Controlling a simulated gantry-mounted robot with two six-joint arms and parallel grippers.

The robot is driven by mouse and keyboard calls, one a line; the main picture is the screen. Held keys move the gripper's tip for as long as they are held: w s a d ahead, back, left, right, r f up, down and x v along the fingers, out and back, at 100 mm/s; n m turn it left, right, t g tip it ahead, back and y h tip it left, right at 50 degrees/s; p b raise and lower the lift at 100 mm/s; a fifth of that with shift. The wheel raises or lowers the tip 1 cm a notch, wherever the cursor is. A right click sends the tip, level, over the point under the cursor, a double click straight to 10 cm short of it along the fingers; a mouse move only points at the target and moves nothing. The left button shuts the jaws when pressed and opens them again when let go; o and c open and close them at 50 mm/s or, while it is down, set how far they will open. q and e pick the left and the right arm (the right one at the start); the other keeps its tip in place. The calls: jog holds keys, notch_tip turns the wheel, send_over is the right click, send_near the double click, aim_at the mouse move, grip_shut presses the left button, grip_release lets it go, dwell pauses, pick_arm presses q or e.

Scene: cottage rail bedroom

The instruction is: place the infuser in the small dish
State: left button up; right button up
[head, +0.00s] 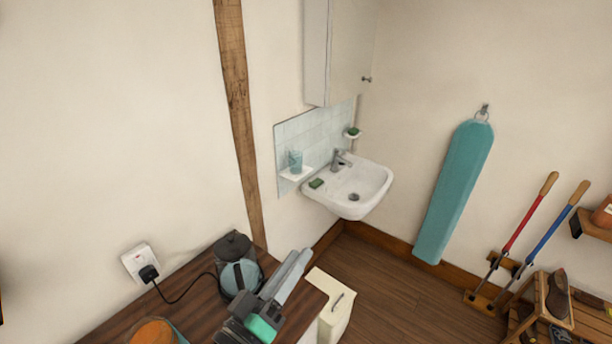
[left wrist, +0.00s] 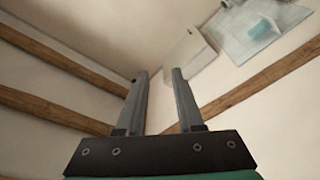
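I cannot make out the infuser or the small dish in either view. My left gripper (head: 292,266) is over the right end of the dark wooden counter (head: 195,292), beside the kettle. In the left wrist view its two grey fingers (left wrist: 158,74) stand apart with nothing between them, so it is open and empty. My right gripper is in neither view.
A kettle (head: 239,275) with a black cord to a wall socket (head: 139,262) stands on the counter. An orange object (head: 154,333) is cut off at the bottom edge. A white cabinet (head: 335,306) stands right of the counter. A washbasin (head: 352,187) hangs beyond.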

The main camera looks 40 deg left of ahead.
pick_arm(q)
jog(key=s+d+r+m+t+h, duration=0.1)
jog(key=r+m, duration=0.3)
jog(key=r, duration=0.6)
jog(key=s+d+r+m+t+h, duration=0.1)
jog(key=d+r+m+t+h, duration=0.2)
jog(key=r, duration=0.8)
jog(key=s+d+r+m+t+h, duration=0.1)
jog(key=r+m+t, duration=0.3)
jog(key=r, duration=0.6)
jog(key=shift+s+d+r+m+h, duration=0.15)
jog(key=shift+s+d+m+h, duration=0.3)
jog(key=shift+d, duration=0.4)
